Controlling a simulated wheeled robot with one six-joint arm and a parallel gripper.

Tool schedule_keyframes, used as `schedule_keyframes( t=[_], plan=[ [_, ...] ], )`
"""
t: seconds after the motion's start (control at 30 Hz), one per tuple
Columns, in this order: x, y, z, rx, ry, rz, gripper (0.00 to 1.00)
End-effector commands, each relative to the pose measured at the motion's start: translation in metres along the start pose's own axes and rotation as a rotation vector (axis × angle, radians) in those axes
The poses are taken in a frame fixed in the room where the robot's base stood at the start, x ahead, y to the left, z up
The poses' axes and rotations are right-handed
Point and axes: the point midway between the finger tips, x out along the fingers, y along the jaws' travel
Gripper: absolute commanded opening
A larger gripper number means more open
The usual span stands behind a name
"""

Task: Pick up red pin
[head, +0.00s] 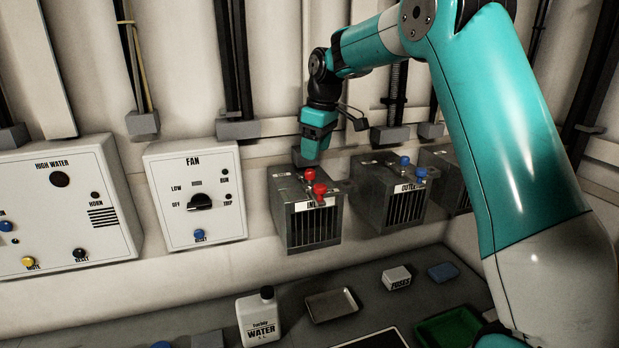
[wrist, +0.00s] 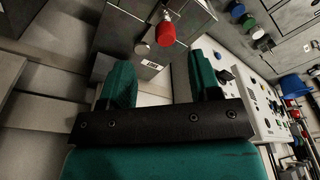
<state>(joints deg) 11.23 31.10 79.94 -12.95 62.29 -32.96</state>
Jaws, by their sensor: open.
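Two red pins stand on top of a grey metal box (head: 308,228) in the head view. One red pin (head: 310,176) is at the back and one red pin (head: 320,191) is nearer the front edge. My gripper (head: 306,160) is just behind and above the box, close to the rear pin. In the wrist view a red pin (wrist: 166,34) shows ahead of my gripper (wrist: 161,63), beyond the fingertips. The two teal fingers are apart with nothing between them. I cannot tell which of the two pins this is.
A second metal box (head: 390,200) with blue pins stands to the right. The fan panel (head: 196,190) is close on the left. Below are a water jug (head: 259,318), a metal tray (head: 332,305), a fuse box (head: 396,278) and a green tray (head: 450,328).

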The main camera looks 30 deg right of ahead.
Motion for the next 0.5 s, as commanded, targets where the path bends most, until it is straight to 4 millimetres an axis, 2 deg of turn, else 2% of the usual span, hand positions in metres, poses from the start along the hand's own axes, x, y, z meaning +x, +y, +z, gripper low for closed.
schedule_keyframes(
  t=[0.1, 0.33, 0.5],
  plan=[
    [0.015, 0.0, 0.0, 0.001, -0.001, -0.002, 0.57],
    [0.031, -0.003, -0.001, -0.002, -0.002, -0.003, 0.57],
    [0.057, -0.007, -0.001, 0.0, -0.002, -0.003, 0.57]
  ],
)
